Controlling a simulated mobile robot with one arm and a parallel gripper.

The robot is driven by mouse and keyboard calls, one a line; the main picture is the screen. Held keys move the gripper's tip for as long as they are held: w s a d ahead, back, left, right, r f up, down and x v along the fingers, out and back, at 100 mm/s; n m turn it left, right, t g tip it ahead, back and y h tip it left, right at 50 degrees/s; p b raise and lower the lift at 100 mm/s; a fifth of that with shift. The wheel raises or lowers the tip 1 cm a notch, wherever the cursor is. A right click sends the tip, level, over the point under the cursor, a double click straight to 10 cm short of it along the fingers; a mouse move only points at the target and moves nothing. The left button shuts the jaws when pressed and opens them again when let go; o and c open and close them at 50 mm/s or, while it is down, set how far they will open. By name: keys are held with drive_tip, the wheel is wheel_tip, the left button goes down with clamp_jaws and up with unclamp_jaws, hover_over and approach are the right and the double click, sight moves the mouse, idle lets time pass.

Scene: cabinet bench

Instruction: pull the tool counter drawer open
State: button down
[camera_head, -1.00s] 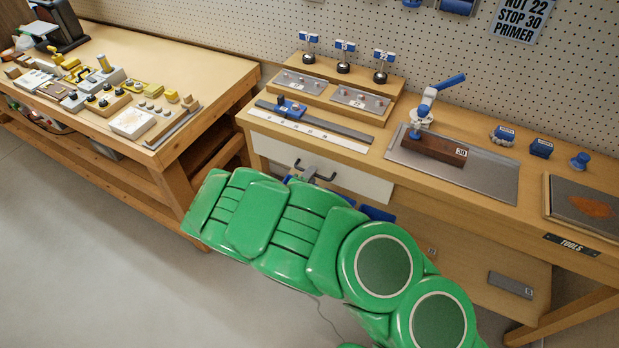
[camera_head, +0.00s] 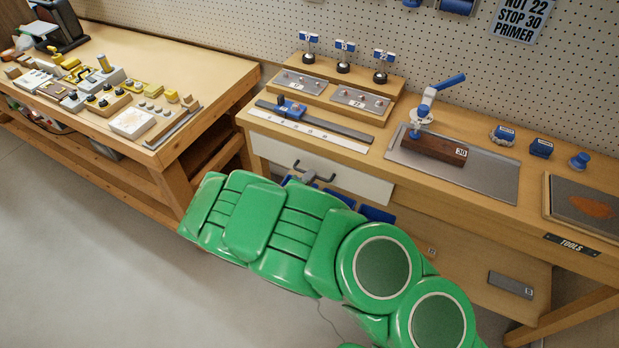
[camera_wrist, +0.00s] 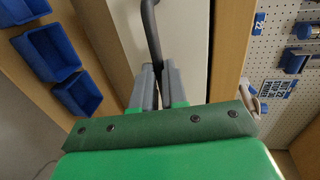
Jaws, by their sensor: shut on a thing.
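The tool counter drawer has a white front (camera_head: 350,180) under the left part of the tool counter (camera_head: 465,205). It looks shut, flush with the counter frame. Its dark bar handle (camera_head: 326,179) stands out from the front. In the wrist view, the handle (camera_wrist: 151,32) runs down between the grey fingers of my gripper (camera_wrist: 152,78), which are closed on its near end. The drawer front also shows behind it in the wrist view (camera_wrist: 188,45). In the head view, my green arm hides most of the gripper and the front's lower left part.
Blue bins (camera_head: 377,213) hang below the drawer, close to my arm; they also show in the wrist view (camera_wrist: 46,52). A clamp holds a brown block (camera_head: 433,147) on the counter. A second bench (camera_head: 205,75) stands at left. The floor (camera_head: 90,240) before the counter is clear.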

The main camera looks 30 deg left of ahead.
drive_tip(key=f+v, duration=0.2)
drive_tip(key=v, duration=1)
drive_tip(key=s+f+v, duration=0.1)
drive_tip(key=f+v, duration=0.2)
drive_tip(key=v, duration=1)
drive_tip(key=shift+s+f, duration=0.2)
drive_tip(key=shift+s, duration=0.15)
drive_tip(key=c, duration=1.2)
unclamp_jaws()
drive_tip(key=shift+o, duration=0.2)
drive_tip(key=shift+r, duration=0.1)
